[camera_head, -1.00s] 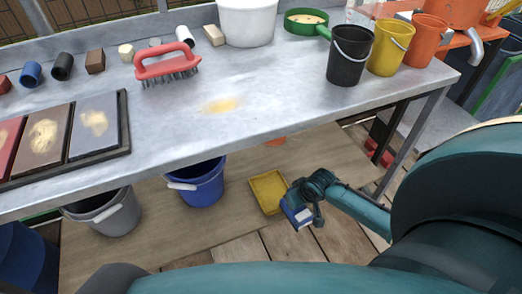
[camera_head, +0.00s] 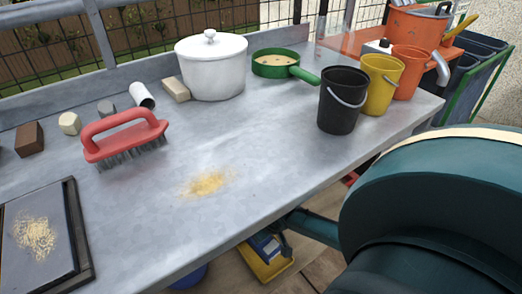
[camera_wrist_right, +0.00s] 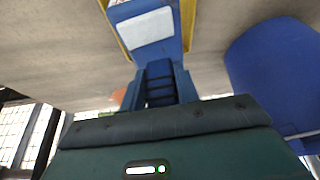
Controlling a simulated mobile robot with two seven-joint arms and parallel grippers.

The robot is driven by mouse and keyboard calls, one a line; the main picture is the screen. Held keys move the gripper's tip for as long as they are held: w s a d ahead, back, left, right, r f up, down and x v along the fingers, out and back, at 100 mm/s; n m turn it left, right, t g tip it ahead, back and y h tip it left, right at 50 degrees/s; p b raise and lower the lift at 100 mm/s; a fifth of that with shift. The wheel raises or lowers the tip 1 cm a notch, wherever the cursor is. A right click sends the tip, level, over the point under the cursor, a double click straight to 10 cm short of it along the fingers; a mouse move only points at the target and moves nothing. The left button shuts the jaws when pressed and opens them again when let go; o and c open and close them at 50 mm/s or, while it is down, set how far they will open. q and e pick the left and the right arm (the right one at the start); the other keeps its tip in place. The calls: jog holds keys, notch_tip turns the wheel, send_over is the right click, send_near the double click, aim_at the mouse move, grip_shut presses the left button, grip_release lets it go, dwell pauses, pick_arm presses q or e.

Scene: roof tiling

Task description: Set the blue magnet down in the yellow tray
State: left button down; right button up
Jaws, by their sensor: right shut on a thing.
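The blue magnet (camera_wrist_right: 150,28), a block with a white label, is at the top of the right wrist view. It also shows below the bench edge in the head view (camera_head: 264,243). My right gripper (camera_wrist_right: 158,82) is shut on it. The yellow tray (camera_wrist_right: 188,22) shows along both sides of the magnet; in the head view the tray (camera_head: 268,270) is partly covered by the bench and magnet. The magnet is over or inside the tray; I cannot tell whether it touches the bottom. My left gripper is not in view.
The grey metal bench (camera_head: 270,160) overhangs the tray. A blue bucket (camera_wrist_right: 275,80) stands beside it on the lower level. On the bench are a red brush (camera_head: 125,130), a white pot (camera_head: 211,70), a green pan (camera_head: 272,65) and a black bucket (camera_head: 342,105).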

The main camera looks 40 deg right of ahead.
jog(key=shift+f, duration=0.75)
jog(key=shift+w+f+b, duration=0.1)
jog(key=shift+f+b, duration=0.45)
jog(key=shift+f, duration=0.55)
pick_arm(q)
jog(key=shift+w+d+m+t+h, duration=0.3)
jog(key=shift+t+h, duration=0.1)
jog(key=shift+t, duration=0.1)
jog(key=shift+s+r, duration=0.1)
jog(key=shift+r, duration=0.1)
pick_arm(e)
jog(key=shift+f, duration=0.35)
jog(key=o, duration=1)
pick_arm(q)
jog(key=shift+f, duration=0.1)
